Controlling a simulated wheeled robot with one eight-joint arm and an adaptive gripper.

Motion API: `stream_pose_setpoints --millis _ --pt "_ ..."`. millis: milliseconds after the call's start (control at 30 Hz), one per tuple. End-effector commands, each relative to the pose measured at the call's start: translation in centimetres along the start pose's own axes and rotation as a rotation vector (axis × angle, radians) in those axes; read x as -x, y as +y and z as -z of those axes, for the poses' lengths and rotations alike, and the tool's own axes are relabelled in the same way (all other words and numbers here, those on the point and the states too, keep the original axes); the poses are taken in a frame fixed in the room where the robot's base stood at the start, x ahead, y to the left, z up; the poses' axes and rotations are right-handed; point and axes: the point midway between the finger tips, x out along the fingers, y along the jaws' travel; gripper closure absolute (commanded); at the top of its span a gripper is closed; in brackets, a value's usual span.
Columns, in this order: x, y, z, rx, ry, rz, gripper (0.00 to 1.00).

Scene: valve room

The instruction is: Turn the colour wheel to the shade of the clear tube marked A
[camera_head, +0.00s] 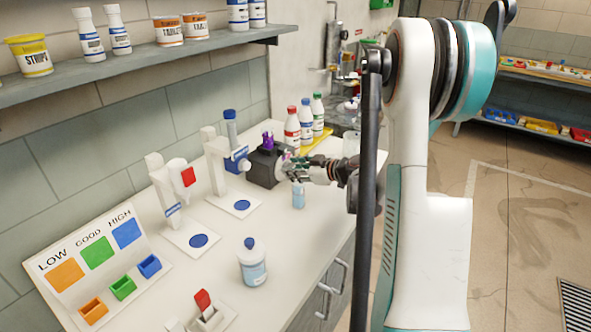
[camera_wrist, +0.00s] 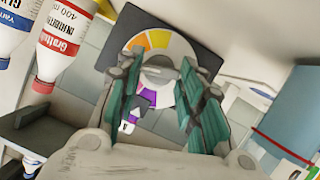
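The colour wheel (camera_wrist: 158,42) is a pale disc on the face of a dark box (camera_head: 262,168). Yellow, orange and purple segments show around a grey hub in the wrist view. My gripper (camera_wrist: 160,85) faces the disc, its two dark green fingers spread apart, with nothing seen between the tips. The fingers hide parts of the disc's sides. In the head view my gripper (camera_head: 290,168) is close to the box's right side; I cannot tell whether it touches. A small tube of pale blue liquid (camera_head: 299,195) stands below the gripper.
White stands with blue discs (camera_head: 198,240) are left of the box. Capped bottles (camera_head: 292,128) stand behind the gripper. A LOW/GOOD/HIGH board (camera_head: 97,248) with coloured bins, a blue-capped bottle (camera_head: 252,265) and a red-topped holder (camera_head: 204,302) occupy the front counter. A shelf (camera_head: 130,65) overhangs the left.

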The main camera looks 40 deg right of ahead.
Motion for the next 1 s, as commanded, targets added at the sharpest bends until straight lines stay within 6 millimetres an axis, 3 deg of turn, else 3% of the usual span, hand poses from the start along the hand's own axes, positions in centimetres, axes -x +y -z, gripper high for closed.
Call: stream_pose_setpoints --millis 67,700,733,800,1000 --pt "0.0 0.0 -0.01 0.0 0.0 0.0 0.89" --pt "0.02 0.14 -0.04 -0.119 0.0 0.049 0.89" --pt "0.02 0.14 -0.04 -0.119 0.0 0.049 0.63" --pt "0.02 0.14 -0.03 -0.119 0.0 0.049 0.47" --pt "0.01 0.14 -0.03 -0.118 0.0 0.049 0.45"
